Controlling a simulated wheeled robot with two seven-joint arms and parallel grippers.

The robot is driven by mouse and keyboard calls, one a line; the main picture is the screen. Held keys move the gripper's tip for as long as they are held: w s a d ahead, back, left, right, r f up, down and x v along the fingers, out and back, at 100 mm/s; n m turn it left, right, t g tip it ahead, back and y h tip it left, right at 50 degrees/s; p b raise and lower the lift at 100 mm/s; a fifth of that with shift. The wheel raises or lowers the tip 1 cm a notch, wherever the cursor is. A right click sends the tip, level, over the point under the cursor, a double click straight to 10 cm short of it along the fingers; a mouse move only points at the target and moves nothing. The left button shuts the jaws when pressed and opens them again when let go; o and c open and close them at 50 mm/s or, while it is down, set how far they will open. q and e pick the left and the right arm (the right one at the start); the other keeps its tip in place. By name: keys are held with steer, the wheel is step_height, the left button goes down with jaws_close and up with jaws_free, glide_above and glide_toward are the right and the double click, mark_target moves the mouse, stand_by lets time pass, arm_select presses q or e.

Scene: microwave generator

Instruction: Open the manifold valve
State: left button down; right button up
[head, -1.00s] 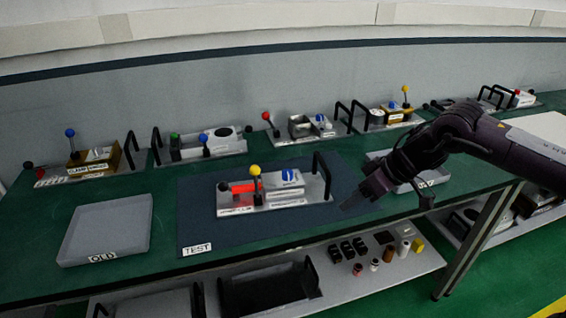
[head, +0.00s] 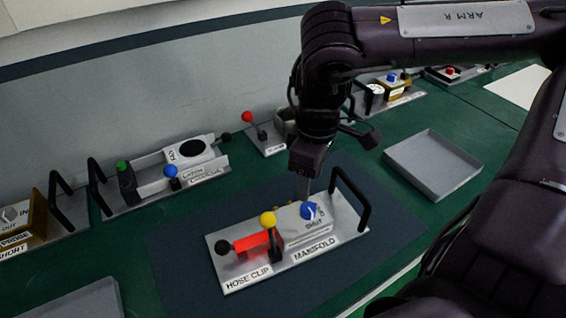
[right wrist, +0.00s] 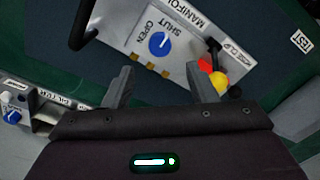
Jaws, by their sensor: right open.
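The manifold valve is a blue round knob (head: 309,210) on the right part of a metal fixture (head: 338,226) labelled HOSE CLIP and MANIFOLD. The knob also shows in the right wrist view (right wrist: 159,43), beside the words OPEN and SHUT, with its white mark toward SHUT. My right gripper (head: 318,190) points down just behind the knob in the head view. In the right wrist view its fingers (right wrist: 158,85) are apart and empty, with the knob lying beyond them, between their directions. I cannot tell the exact height gap. My left gripper is not in view.
A black handle (head: 352,197) stands at the fixture's right end. A grey tray (head: 437,165) lies at right. Other fixtures (head: 165,170) line the back; the dark mat (head: 190,285) has bare room.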

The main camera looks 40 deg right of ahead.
mark_target(309, 207)
steer(key=f, duration=0.3)
steer(key=shift+s+f, duration=0.15)
steer(key=shift+s, duration=0.15)
step_height(309, 207, down, 3)
steer(key=shift+r+p, duration=0.2)
steer(key=shift+p, duration=0.15)
steer(key=shift+w+f, duration=0.15)
steer(key=shift+f, duration=0.7)
steer(key=c, duration=0.5)
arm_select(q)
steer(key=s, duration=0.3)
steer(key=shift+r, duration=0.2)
arm_select(e)
steer(key=c, duration=0.5)
